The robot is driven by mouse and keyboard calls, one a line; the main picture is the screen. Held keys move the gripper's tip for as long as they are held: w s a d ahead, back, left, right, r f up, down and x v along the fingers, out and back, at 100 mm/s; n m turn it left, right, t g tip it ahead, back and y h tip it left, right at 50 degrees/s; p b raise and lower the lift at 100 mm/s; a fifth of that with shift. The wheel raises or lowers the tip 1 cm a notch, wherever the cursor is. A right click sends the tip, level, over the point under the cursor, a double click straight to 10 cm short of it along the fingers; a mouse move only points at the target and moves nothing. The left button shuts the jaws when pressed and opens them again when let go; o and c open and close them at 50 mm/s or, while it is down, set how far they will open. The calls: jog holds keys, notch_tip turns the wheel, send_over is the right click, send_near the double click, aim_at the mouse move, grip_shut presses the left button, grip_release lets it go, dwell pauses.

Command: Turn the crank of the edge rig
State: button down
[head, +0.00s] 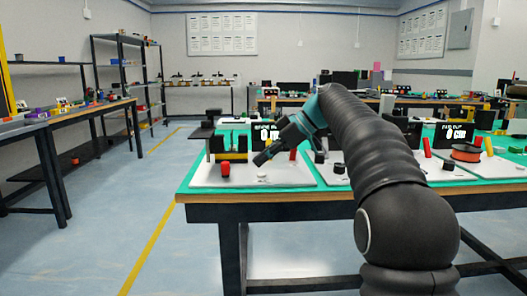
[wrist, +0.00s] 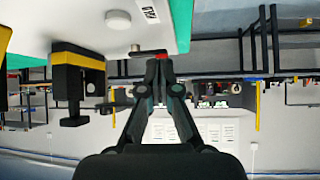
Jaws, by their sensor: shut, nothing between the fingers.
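The edge rig (head: 230,155) is a black and yellow fixture on a white board at the left end of the green-topped table. A red knob (head: 225,169) stands at its front. My gripper (head: 262,158) is low over the board, to the right of the rig. In the wrist view, my gripper (wrist: 162,58) has its fingertips together at a small red part (wrist: 148,52) by the board's edge; I cannot tell if they touch it. The yellow and black fixture (wrist: 76,60) is at left there. Which part is the crank is unclear.
A display (head: 265,136) stands behind the board, partly covered by my arm. More white boards with rigs and a red-brown reel (head: 466,152) lie to the right. A workbench (head: 90,112) is at far left. The floor between is clear.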

aim_at(226, 167)
jog(key=a, duration=0.1)
jog(key=a+f, duration=0.1)
jog(key=a, duration=0.2)
jog(key=shift+w+a+f, duration=0.25)
jog(key=shift+w+a, duration=0.1)
jog(key=shift+w, duration=0.05)
jog(key=shift+w+a, duration=0.15)
jog(key=shift+a, duration=0.35)
